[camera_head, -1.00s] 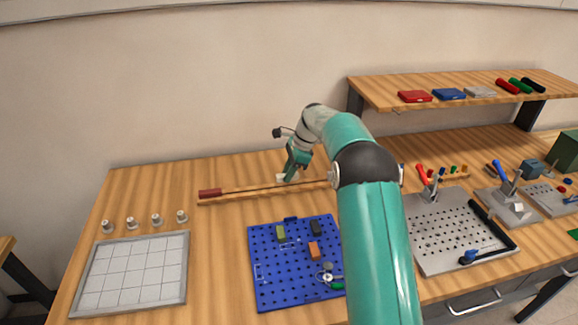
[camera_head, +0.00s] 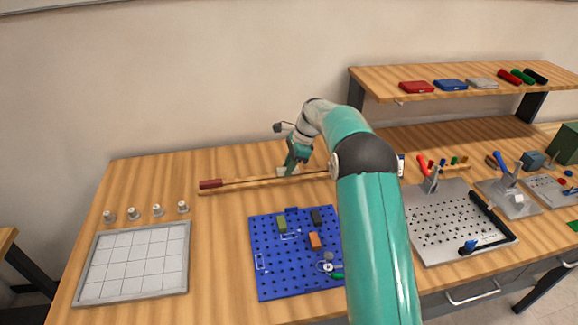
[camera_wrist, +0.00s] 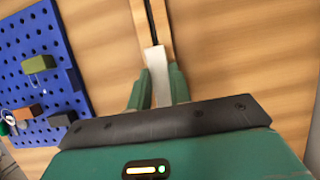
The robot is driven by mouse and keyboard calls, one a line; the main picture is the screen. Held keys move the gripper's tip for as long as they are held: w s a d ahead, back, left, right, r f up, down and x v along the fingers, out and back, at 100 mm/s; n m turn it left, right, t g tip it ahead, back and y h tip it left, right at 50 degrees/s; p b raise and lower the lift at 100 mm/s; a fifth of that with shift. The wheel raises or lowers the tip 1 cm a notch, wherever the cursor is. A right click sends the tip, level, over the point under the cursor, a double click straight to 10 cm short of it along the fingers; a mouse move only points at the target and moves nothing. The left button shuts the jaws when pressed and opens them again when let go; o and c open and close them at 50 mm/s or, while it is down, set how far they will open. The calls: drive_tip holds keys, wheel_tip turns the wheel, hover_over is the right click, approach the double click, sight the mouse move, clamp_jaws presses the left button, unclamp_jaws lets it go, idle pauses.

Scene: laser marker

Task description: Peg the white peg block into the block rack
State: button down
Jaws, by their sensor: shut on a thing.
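My gripper (camera_head: 292,168) is at the back of the bench, over the long wooden rail. It is shut on the white peg block (camera_wrist: 158,76), which stands out between the green fingers in the wrist view. The block also shows as a small pale piece in the head view (camera_head: 281,171). The blue perforated board (camera_head: 268,268) holds a green block (camera_head: 282,224), a dark block (camera_head: 316,217) and an orange block (camera_head: 314,240); it looks like the block rack. The board also shows at the left in the wrist view (camera_wrist: 52,50). The block's lower end is not clearly visible.
The wooden rail (camera_head: 240,187), with a red end piece (camera_head: 210,184), lies behind the board. A pale gridded tray (camera_head: 135,262) and several small cylinders (camera_head: 157,210) are at left. A grey perforated plate (camera_head: 440,230) is right of my arm. Bare bench lies between tray and board.

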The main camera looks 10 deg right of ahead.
drive_tip(key=shift+f, duration=0.6)
drive_tip(key=c, duration=1.2)
unclamp_jaws()
drive_tip(key=v, duration=1.3)
drive_tip(key=shift+r, duration=0.35)
drive_tip(key=shift+d+r, duration=0.1)
